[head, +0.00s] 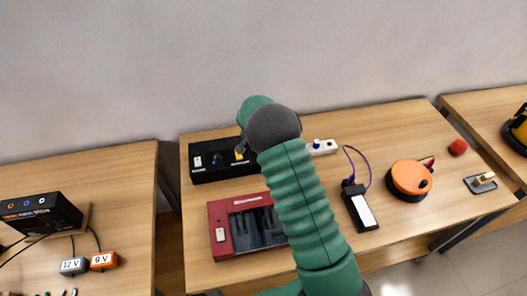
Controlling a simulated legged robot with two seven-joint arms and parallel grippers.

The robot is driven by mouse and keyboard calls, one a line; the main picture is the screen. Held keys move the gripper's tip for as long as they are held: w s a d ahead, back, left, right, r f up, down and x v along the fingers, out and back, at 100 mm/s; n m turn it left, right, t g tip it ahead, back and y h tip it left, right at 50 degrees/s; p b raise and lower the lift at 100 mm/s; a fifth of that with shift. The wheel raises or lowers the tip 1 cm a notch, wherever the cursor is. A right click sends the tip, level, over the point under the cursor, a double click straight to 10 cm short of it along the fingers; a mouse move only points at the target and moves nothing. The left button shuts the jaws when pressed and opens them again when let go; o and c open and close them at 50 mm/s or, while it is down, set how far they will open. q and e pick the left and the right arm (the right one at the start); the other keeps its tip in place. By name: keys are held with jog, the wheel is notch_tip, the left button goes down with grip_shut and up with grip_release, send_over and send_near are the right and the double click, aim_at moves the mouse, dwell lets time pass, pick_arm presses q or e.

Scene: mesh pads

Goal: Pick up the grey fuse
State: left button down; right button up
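I cannot make out the grey fuse for certain. A black box (211,177) with a white switch and small coloured parts is at the back left of the middle table. A red box (219,217) with a dark open recess and a white switch lies in front of it. A green arm of mine, which looks like the right one, rises from the bottom and bends over at the black box. Its gripper end (242,146) is mostly hidden behind the arm, beside a small yellow and blue part. The arm also covers part of the red box. My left gripper is not in view.
The middle table (400,140) also holds a white power strip (323,147), a black adapter (361,208) with a purple cable, an orange round reel (411,178), a red ball (458,147) and a grey plate (480,184). A gap separates the left table (120,180).

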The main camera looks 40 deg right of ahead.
grip_shut()
jog(key=shift+r, duration=0.1)
dwell(0.3)
jog(key=shift+r, duration=0.5)
notch_tip(320, 180, up, 2)
jog(key=shift+r+b, duration=0.1)
jog(key=shift+b, duration=0.25)
jog(key=s+a+r+p, duration=0.1)
jog(key=s+a+r, duration=0.4)
jog(key=s+a, duration=0.5)
jog(key=shift+s+a+r, duration=0.35)
jog(key=shift+a+r, duration=0.05)
jog(key=shift+a, duration=0.65)
